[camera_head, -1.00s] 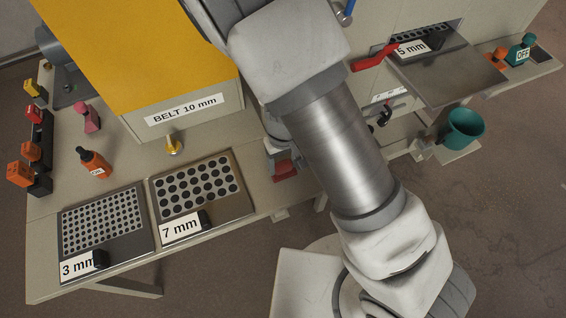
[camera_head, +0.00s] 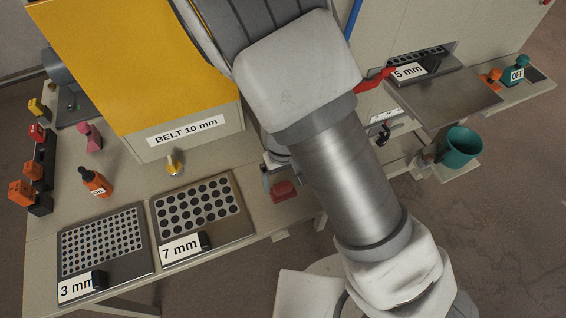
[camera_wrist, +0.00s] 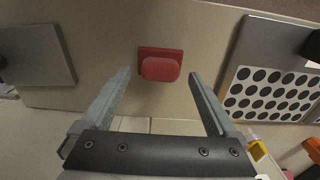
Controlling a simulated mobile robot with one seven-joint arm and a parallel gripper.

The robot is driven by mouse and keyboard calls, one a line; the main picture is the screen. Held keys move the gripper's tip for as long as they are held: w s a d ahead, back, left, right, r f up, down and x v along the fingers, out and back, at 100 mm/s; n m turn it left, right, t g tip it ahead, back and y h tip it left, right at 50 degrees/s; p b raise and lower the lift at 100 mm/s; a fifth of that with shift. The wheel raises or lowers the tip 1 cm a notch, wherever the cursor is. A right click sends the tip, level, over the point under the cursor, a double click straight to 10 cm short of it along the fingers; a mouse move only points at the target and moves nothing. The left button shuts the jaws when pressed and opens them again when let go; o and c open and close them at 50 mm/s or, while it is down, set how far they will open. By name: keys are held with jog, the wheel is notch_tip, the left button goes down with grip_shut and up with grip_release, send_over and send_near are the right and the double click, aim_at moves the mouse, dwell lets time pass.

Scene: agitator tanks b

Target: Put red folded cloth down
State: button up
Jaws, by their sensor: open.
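The red folded cloth (camera_wrist: 160,66) lies on the beige bench top in the wrist view, beyond my fingertips and roughly centred between them. It also shows in the head view as a small red shape (camera_head: 283,191) near the front edge of the bench, just right of the 7 mm screen. My gripper (camera_wrist: 161,75) is open, with one finger on each side and nothing held between them. The fingers are apart from the cloth. In the head view my arm hides most of the gripper.
The 7 mm screen (camera_head: 198,208) and the 3 mm screen (camera_head: 103,243) lie to the left. An orange bottle (camera_head: 95,181) and a yellow-knobbed piece (camera_head: 174,163) stand behind them. The yellow belt guard (camera_head: 140,60) rises at the back. A teal cup (camera_head: 461,147) stands at right.

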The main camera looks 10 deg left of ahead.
notch_tip(320, 180, up, 10)
jog(key=p, duration=0.2)
notch_tip(320, 180, up, 9)
jog(key=m+y, duration=0.2)
send_over(283, 185)
jog(key=d, duration=0.4)
jog(key=s+d+r+m+t+h, duration=0.2)
jog(key=s+d+r, duration=0.6)
jog(key=d+r, duration=0.8)
jog(key=m+t, duration=0.2)
jog(key=t, duration=0.1)
jog(key=shift+r+t, duration=0.25)
jog(key=shift+t, duration=0.05)
jog(key=shift+s, duration=0.1)
